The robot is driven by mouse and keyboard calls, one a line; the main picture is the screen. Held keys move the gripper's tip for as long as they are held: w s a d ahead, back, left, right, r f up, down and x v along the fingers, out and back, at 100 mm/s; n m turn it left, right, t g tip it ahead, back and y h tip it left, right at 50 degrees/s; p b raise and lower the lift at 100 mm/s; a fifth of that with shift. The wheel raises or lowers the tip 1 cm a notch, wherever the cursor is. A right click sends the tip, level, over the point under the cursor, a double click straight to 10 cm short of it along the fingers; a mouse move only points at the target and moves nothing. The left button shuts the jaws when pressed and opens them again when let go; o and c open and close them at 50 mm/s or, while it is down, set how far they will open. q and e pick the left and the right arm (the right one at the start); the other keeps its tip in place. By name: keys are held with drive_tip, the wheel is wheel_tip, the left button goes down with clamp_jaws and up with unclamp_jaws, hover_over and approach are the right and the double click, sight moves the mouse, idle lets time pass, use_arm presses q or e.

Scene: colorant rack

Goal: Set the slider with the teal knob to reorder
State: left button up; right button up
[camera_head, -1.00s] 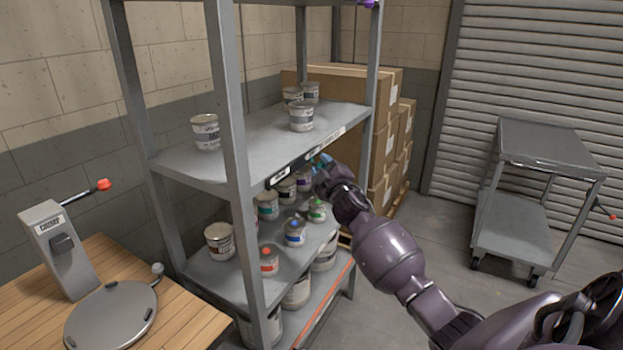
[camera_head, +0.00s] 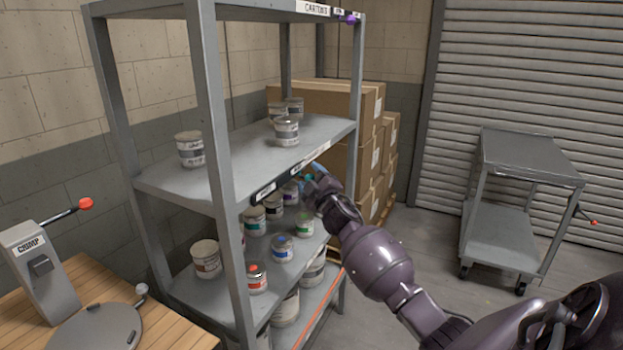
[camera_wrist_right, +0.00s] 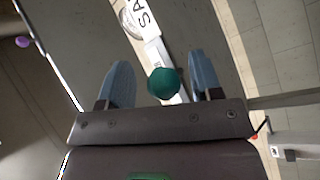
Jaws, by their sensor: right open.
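The teal knob (camera_wrist_right: 164,83) shows in the right wrist view between the two blue fingers of my right gripper (camera_wrist_right: 163,85), with a gap on both sides. It sits by a white label strip whose visible letters read "SA". In the head view the slider strip (camera_head: 291,175) runs along the front edge of the middle shelf. My right gripper (camera_head: 316,172) is at the right part of that edge, open, and largely hides the knob there. The word on the slider's far label is not readable. My left gripper is not in view.
Cans stand on the middle shelf (camera_head: 240,160) and the lower shelf. A purple knob (camera_head: 350,18) is on the top shelf edge. Floor between rack and cart is clear.

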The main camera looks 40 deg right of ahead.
drive_tip(key=v, duration=1)
drive_tip(key=shift+s, duration=0.35)
drive_tip(key=s+a+f+m+g+y, duration=0.2)
drive_tip(key=s+a+f+m, duration=0.15)
drive_tip(key=a+f, duration=0.45)
drive_tip(key=s+a+f+m+g+y, duration=0.2)
drive_tip(key=s+a+f, duration=0.35)
drive_tip(key=f, duration=0.35)
drive_tip(key=s+a+f+m+g, duration=0.1)
drive_tip(key=s+a+f+g, duration=0.1)
drive_tip(key=s+a+f, duration=0.2)
drive_tip(key=s+a+f+m+g+y, duration=0.1)
drive_tip(key=s+a+f, duration=0.3)
drive_tip(key=s+f, duration=0.4)
drive_tip(key=s+g, duration=0.1)
drive_tip(key=s, duration=0.3)
drive_tip(key=shift+s+a+f, duration=0.15)
drive_tip(key=shift+s, duration=0.05)
